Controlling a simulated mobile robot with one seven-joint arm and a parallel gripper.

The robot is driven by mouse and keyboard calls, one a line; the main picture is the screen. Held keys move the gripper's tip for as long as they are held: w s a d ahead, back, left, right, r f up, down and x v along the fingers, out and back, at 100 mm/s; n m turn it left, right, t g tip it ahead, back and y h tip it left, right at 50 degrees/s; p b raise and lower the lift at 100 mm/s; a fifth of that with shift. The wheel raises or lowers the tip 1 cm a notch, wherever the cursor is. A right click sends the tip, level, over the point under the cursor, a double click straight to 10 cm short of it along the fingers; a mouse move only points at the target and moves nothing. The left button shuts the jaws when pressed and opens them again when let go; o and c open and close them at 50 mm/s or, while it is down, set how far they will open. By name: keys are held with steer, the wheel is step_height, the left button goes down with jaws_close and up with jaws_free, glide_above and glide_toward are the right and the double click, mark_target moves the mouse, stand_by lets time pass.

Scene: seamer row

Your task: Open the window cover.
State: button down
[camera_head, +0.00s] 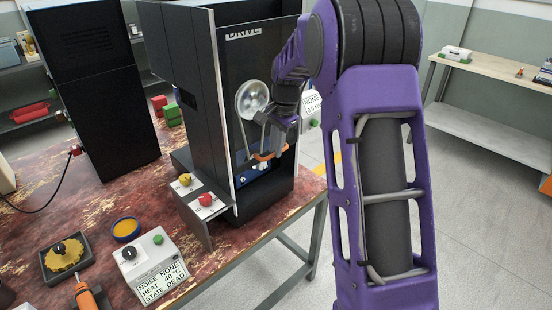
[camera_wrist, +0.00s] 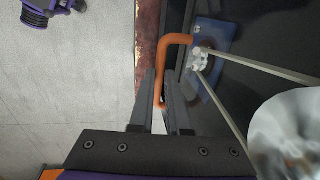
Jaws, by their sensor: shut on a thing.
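A black machine housing marked "DRIVE" (camera_head: 243,53) stands on the table. Its near side shows a silver wheel (camera_head: 252,99), a belt and a blue plate (camera_head: 250,178). An orange bent handle (camera_head: 265,156) sits by the blue plate. I cannot tell which part is the window cover.
A control box with a green button (camera_head: 158,240) and a panel with red and yellow knobs (camera_head: 205,200) stand near the machine. A tall black cabinet (camera_head: 100,90) is to the left. Open floor (camera_head: 480,200) lies right of the table.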

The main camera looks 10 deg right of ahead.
step_height(320, 180, up, 14)
stand_by(0.5)
steer(key=c, duration=0.9)
jaws_free()
steer(key=shift+f, duration=0.1)
steer(key=s+r, duration=0.1)
steer(key=r, duration=0.4)
steer(key=d+r, duration=0.1)
steer(key=r, duration=0.5)
steer(key=s+r, duration=0.1)
steer(key=r, duration=0.5)
steer(key=shift+s+d, duration=0.3)
steer(key=shift+s, duration=0.05)
steer(key=shift+r, duration=0.1)
